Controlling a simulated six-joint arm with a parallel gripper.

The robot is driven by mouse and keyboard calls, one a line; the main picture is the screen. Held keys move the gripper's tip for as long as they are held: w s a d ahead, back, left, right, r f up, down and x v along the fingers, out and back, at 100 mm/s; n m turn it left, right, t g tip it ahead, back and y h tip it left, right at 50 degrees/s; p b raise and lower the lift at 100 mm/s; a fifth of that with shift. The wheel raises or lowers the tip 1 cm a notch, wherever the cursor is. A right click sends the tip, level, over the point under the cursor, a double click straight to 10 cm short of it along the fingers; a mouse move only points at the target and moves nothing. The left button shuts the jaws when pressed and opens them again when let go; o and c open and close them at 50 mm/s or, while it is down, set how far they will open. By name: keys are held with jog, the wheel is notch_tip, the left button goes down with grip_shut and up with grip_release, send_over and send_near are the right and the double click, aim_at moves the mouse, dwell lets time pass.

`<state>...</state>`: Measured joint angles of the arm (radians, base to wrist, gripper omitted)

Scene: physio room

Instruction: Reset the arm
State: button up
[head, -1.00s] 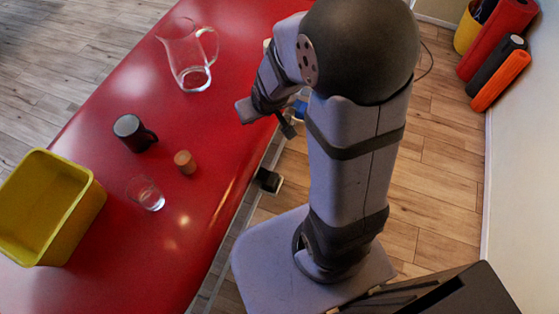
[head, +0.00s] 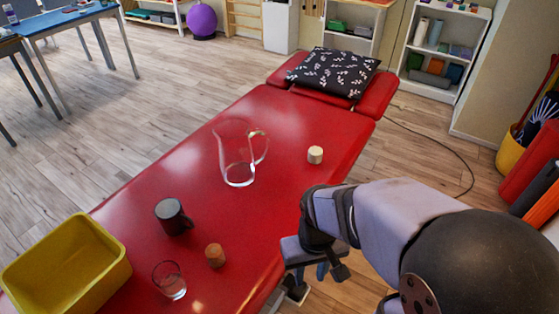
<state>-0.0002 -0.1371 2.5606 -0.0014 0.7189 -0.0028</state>
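My gripper (head: 322,268) hangs at the right edge of the red treatment table (head: 150,185), its wrist bent down beside the table. It is seen from behind and above, so its fingertips are partly hidden and I cannot tell whether it is open. No held object is visible. On the table, apart from the gripper, stand a clear glass pitcher (head: 238,160), a dark mug (head: 173,217), a cork-coloured cylinder (head: 215,255), a clear drinking glass (head: 169,280) and a pale cylinder (head: 315,155).
A yellow bin (head: 68,270) sits at the table's near left. A dark patterned pillow (head: 333,72) lies on the headrest. Rolled mats (head: 530,165) stand at the right wall. The table's middle left is clear, and open floor lies beyond it.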

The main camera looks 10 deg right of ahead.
notch_tip(320, 180, up, 11)
jog(key=p, duration=1)
